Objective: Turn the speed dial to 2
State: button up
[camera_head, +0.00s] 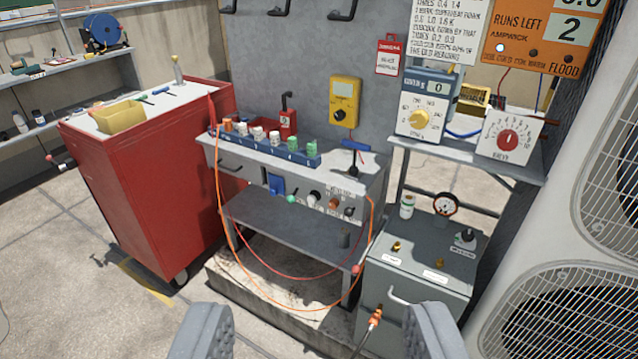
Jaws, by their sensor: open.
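Two dials stand on the shelf at the upper right. One is a red knob (507,138) on a white box with a numbered scale around it. The other is a yellow knob (419,120) on a white and blue box whose small display reads 0.
A grey workbench (345,178) with a blue rack of small containers (265,145) stands centrally. A red cabinet (150,190) is left. A grey box with a gauge (415,270) stands below the dials. Large condenser fans (560,310) block the right. An orange hose loops in front.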

aim_at(332, 205)
jog(key=u, duration=0.05)
jog(key=k, duration=0.65)
jog(key=z, duration=0.55)
jog(key=i, duration=1.7)
jog(key=u, duration=0.7)
